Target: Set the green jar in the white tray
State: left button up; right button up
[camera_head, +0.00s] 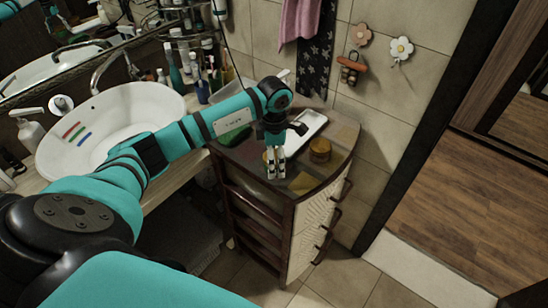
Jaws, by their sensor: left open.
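A dark green rounded thing (233,136), which may be the green jar, is on the left part of the wooden cabinet top, partly hidden behind my left arm. The white tray (310,124) lies on the cabinet top toward the back right, its left part hidden by my left wrist. My left gripper (276,172) points down over the front middle of the cabinet top, in front of the tray and to the right of the green thing. Its fingers are open. Whether anything is between them is too small to tell. My right gripper is out of view.
An amber jar (320,149) stands right of my left gripper, near the tray. A white basin (108,129) is on the left, with bottles (175,75) behind it. The tiled wall (385,125) bounds the cabinet. Floor to the right is clear.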

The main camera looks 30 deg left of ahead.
pick_arm(q)
jog(key=shift+f, duration=0.55)
jog(key=shift+r, duration=0.1)
jog(key=c, duration=1.5)
